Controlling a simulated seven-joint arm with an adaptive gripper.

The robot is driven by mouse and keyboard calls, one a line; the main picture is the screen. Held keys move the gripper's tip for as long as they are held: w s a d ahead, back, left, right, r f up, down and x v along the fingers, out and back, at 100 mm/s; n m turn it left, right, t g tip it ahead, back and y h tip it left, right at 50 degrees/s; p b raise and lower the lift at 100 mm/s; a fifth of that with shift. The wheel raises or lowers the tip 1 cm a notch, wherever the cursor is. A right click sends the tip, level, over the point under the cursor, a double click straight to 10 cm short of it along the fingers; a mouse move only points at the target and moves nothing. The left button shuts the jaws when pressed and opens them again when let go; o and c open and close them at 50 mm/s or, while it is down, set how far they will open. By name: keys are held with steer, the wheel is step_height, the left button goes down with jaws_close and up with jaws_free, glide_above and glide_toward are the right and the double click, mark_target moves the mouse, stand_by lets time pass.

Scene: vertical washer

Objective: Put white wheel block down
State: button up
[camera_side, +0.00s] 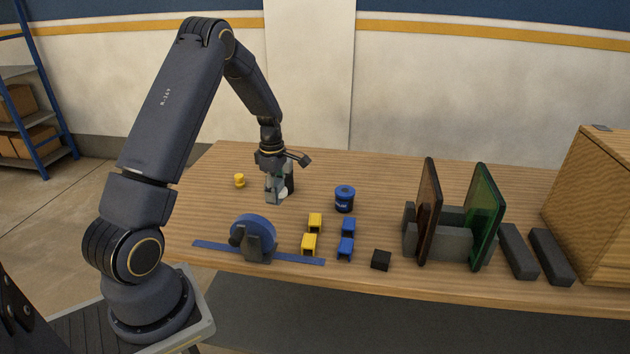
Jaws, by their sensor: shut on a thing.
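My gripper (280,191) points down over the back left part of the table and is shut on the white wheel block (284,192). Only a small pale part of the block shows between the fingers; the rest is hidden. The fingertips are close to the tabletop, but I cannot tell whether the block touches it.
A small yellow piece (239,180) stands left of my gripper, and a blue and black cylinder (345,198) stands to its right. A blue wheel on a stand (253,236), yellow blocks (309,243) and blue blocks (346,248) are nearer the front. Upright panels (484,215) stand right.

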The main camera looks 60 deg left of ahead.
steer(key=s+a+r+n, duration=0.1)
steer(key=s+a+r, duration=0.1)
steer(key=s, duration=0.5)
steer(key=s+a+r, duration=0.1)
steer(key=s+r, duration=0.1)
steer(key=s, duration=0.6)
glide_above(245, 209)
steer(key=shift+n, duration=0.3)
steer(key=f, duration=0.6)
steer(key=s+f, duration=0.1)
steer(key=f, duration=0.1)
steer(key=shift+d+f, duration=0.25)
steer(key=shift+f, duration=0.15)
steer(key=shift+w+a+f, duration=0.25)
steer(key=shift+w+f, duration=0.1)
steer(key=shift+f, duration=0.05)
steer(key=shift+w+a+f, duration=0.15)
steer(key=shift+f, duration=1.6)
steer(key=o, duration=1.2)
steer(key=shift+f, duration=0.15)
